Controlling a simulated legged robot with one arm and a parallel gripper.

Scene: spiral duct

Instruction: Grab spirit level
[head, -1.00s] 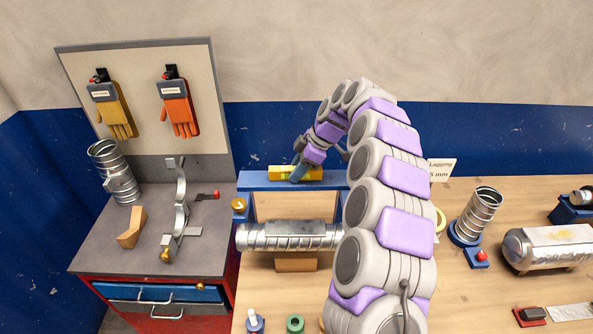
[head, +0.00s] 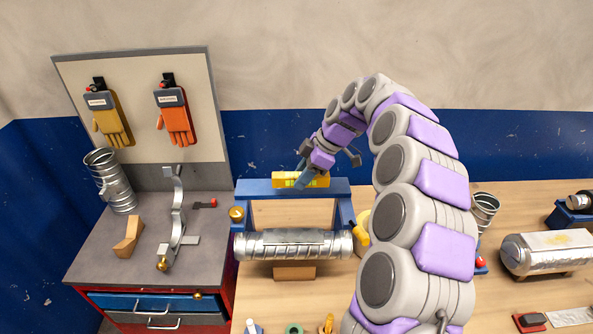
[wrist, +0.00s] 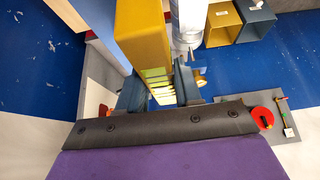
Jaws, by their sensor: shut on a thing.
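The yellow spirit level (head: 318,180) is at the blue frame's top bar, in the middle of the head view. My gripper (head: 301,179) is at the level, with its blue fingers on it. In the wrist view the level (wrist: 143,35) runs between the two blue fingers of my gripper (wrist: 155,90), and its pale vial part shows there. The gripper is shut on it. I cannot tell whether the level still touches the bar.
The blue frame (head: 255,188) stands around a silver spiral duct (head: 295,245) on the wooden bench. A grey-topped cabinet (head: 95,235) is at the left, with gloves (head: 175,118) hanging on a board above. Another duct (head: 545,252) lies at the right.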

